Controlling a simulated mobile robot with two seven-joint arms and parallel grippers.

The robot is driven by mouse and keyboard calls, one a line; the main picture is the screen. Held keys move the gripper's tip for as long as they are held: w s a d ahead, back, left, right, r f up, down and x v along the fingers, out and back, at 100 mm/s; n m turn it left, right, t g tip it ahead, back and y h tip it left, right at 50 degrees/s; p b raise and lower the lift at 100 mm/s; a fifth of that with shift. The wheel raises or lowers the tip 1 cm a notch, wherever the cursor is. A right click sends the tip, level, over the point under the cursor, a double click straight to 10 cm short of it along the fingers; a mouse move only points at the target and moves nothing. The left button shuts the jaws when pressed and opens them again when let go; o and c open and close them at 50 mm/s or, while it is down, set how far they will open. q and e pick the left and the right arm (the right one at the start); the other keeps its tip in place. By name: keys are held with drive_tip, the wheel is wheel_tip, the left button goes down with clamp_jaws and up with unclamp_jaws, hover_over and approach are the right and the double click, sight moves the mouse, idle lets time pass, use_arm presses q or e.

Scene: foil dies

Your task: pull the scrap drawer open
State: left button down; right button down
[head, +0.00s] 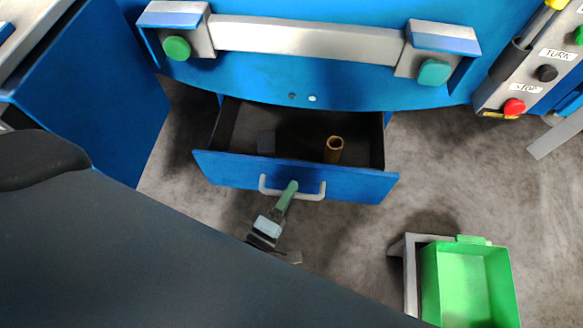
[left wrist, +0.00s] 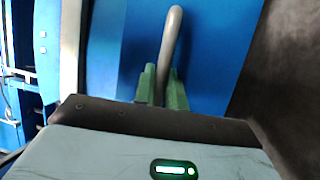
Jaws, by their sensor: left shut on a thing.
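The scrap drawer (head: 225,170) has a blue front and stands open below the blue machine in the head view. The left wrist view also shows the handle (left wrist: 171,40) between the green fingers (left wrist: 162,85). My right gripper is in neither view.
A green bin (head: 468,285) on a grey stand is at the lower right. A control panel with a red stop button (head: 514,107) is at the upper right. A blue cabinet (head: 95,85) stands at the left. Grey floor is clear between the drawer and the bin.

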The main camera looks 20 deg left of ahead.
use_arm(q)
drive_tip(key=s, duration=0.1)
drive_tip(key=s+d, duration=0.1)
drive_tip(key=s, duration=0.1)
drive_tip(key=shift+s, duration=0.3)
drive_tip(key=shift+s+d, duration=0.2)
drive_tip(key=shift+s, duration=0.3)
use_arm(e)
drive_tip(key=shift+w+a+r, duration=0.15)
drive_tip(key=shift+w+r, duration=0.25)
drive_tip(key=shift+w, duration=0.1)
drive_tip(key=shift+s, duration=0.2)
use_arm(q)
drive_tip(key=c, duration=1.5)
unclamp_jaws()
drive_tip(key=shift+o, duration=0.2)
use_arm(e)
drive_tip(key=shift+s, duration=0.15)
use_arm(q)
drive_tip(key=shift+r+p, duration=0.1)
drive_tip(key=shift+p, duration=0.25)
